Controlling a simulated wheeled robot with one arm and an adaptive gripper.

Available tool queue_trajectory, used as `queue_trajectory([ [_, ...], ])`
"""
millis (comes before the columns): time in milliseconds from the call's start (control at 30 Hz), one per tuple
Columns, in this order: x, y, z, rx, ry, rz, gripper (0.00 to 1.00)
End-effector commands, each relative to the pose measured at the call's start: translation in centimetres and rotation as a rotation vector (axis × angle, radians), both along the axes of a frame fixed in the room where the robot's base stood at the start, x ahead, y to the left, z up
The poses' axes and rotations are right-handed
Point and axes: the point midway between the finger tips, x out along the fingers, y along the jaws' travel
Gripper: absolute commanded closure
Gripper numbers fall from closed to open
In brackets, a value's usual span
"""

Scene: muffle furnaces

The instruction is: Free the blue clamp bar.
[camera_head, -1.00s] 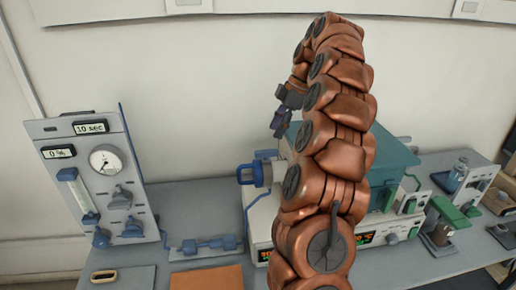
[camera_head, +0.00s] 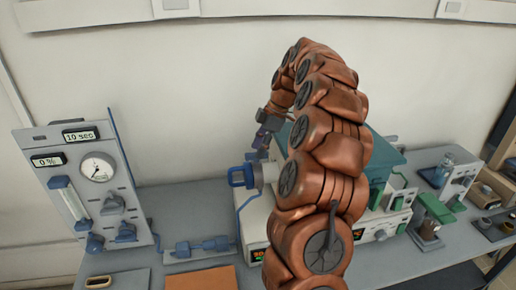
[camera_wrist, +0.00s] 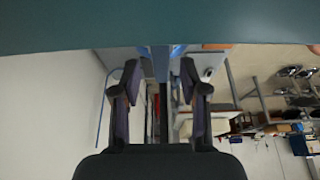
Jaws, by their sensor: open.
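A blue clamp piece (camera_head: 240,176), which I take for the clamp bar, is at the left end of the teal-topped furnace (camera_head: 384,162). My gripper (camera_head: 262,147) is just above and slightly right of it, pointing down, at the furnace's left end. In the wrist view, the two dark fingers (camera_wrist: 160,82) are apart with nothing clearly held. A blue strip (camera_wrist: 178,51) shows beyond the fingertips, partly hidden; I cannot tell if it is the bar. My arm hides much of the furnace front.
A grey gauge panel (camera_head: 84,190) stands at the left. A blue valve fitting (camera_head: 202,246) and an orange mat (camera_head: 201,279) lie on the bench. A green-topped device (camera_head: 434,212) stands at the right. In the wrist view, a teal surface (camera_wrist: 160,22) fills the top, close by.

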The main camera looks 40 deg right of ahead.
Motion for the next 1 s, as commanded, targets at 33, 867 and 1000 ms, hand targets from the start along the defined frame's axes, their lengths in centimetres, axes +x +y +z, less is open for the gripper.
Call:
queue_trajectory([
  [33,0.0,0.2,-0.2,0.002,0.002,0.001,0.56],
  [867,0.2,0.6,-1.3,0.002,0.001,0.001,0.85],
  [1000,0.2,0.6,-1.3,0.002,0.001,0.001,1.0],
])
